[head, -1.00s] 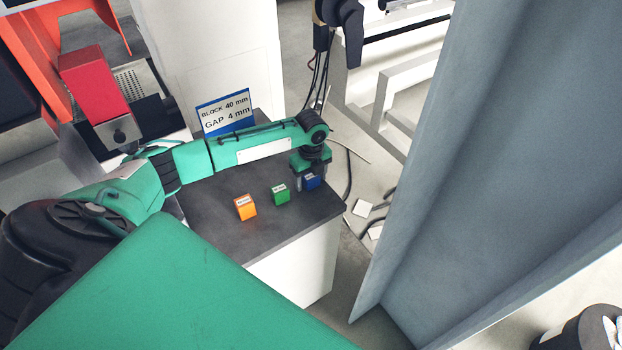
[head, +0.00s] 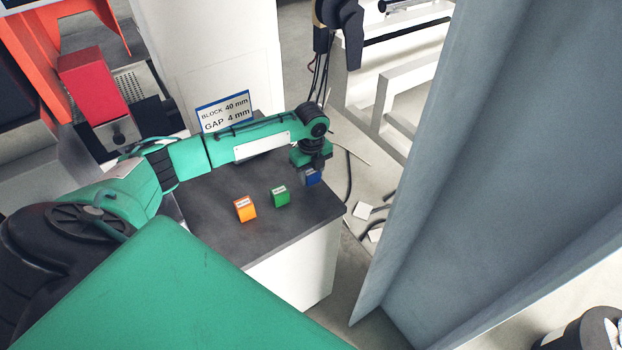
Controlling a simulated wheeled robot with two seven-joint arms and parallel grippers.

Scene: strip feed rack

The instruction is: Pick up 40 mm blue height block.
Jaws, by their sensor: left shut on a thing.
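The blue height block (head: 313,178) is at the right end of the dark tabletop, in the head view. My left gripper (head: 312,170) comes down over it from above and is shut on it; the fingers partly hide the block. I cannot tell whether the block touches the table or is slightly above it. A sign (head: 225,112) behind the arm reads "BLOCK 40 mm, GAP 4 mm". My right gripper is not in view.
A green block (head: 281,197) and an orange block (head: 245,209) stand on the dark table (head: 270,228) to the left of the blue one. A grey panel (head: 480,160) rises on the right. A red block-shaped part (head: 93,86) is at upper left.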

